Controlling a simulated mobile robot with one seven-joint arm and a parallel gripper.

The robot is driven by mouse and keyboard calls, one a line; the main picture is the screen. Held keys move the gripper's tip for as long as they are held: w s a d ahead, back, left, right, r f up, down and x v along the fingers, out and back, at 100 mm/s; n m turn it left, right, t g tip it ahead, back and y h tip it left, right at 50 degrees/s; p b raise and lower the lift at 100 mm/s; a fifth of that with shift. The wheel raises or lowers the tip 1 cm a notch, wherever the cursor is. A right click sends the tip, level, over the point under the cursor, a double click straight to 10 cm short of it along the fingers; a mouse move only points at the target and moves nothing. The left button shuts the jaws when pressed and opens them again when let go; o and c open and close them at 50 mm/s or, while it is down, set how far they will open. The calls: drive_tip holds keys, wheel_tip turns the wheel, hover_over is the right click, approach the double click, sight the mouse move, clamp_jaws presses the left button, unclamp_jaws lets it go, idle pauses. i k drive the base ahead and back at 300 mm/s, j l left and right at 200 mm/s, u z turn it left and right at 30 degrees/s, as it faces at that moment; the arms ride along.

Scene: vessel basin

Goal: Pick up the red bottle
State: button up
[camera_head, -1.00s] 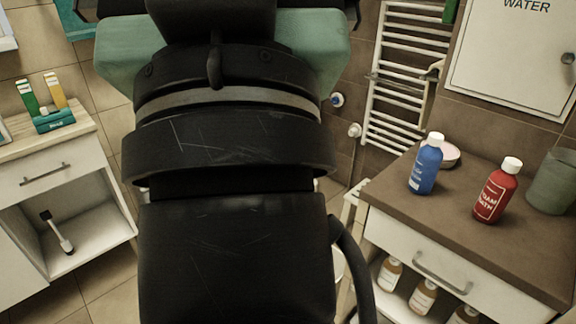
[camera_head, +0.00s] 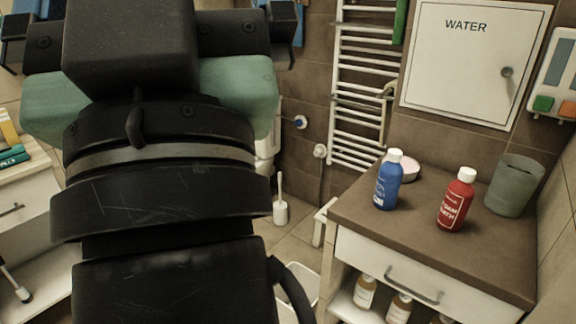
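The red bottle (camera_head: 455,203) with a white cap stands upright on the brown top of a cabinet at the right. A blue bottle (camera_head: 388,183) with a white cap stands to its left, apart from it. My gripper (camera_head: 150,38) is at the upper left, far from the red bottle. Its two black fingers show wide apart on either side of my dark wrist, so it looks open. The space between them is hidden behind my arm, and I see nothing held.
The cabinet top (camera_head: 400,232) also holds a grey-green cup (camera_head: 514,185) right of the red bottle and a pink-and-white round item (camera_head: 407,168) behind the blue one. A towel rack (camera_head: 357,90) and a WATER panel (camera_head: 472,65) are on the wall behind.

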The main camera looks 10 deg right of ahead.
sight(460, 193)
drive_tip(key=i+l+z, duration=0.15)
drive_tip(key=z, duration=0.25)
drive_tip(key=i+l+z, duration=0.45)
drive_tip(key=z, duration=0.3)
